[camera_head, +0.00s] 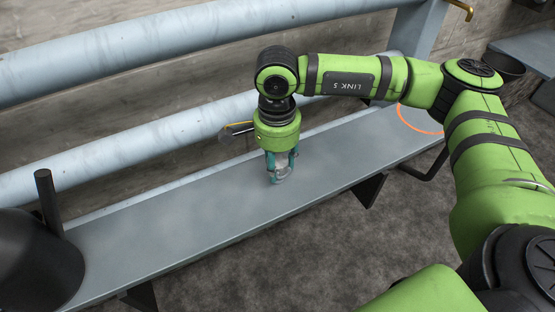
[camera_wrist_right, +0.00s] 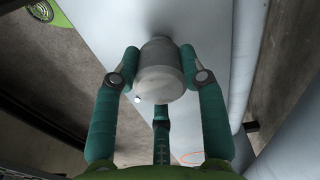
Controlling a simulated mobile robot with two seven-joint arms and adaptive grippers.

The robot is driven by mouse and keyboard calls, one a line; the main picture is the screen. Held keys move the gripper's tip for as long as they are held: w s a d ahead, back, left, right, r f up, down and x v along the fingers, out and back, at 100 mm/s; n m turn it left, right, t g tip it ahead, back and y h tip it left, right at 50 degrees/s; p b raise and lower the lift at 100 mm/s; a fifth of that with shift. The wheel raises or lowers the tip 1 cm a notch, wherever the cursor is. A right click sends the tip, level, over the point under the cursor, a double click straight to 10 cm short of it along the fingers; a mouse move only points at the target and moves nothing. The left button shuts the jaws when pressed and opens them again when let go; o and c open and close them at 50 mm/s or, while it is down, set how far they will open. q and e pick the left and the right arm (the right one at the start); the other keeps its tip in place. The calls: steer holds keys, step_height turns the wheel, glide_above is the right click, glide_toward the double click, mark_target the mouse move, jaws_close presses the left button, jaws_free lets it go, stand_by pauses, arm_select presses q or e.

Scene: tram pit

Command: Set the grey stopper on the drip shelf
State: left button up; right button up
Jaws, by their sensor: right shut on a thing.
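The grey stopper (camera_wrist_right: 158,72) is a short cylinder with a narrower neck, seen in the wrist view between green-blue fingers. My right gripper (camera_head: 281,170) is shut on it. In the head view the stopper (camera_head: 282,163) is small and partly covered by the fingers. The gripper points down over the middle of the long grey-blue shelf (camera_head: 180,215), which I take as the drip shelf. The stopper is close to the shelf surface; I cannot tell whether it touches. My left gripper is not in view.
Pale blue pipes (camera_head: 130,55) run along the wall behind the shelf. A black vessel (camera_head: 35,262) stands at the lower left. An orange ring (camera_head: 402,117) shows at the shelf's right part. A dark bowl (camera_head: 507,66) is at the far right. The shelf left of the gripper is clear.

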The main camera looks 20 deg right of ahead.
mark_target(277, 159)
steer(key=shift+f, duration=0.15)
steer(key=o, duration=1.2)
steer(key=shift+o, duration=0.2)
step_height(277, 159, up, 12)
steer(key=shift+r, duration=0.2)
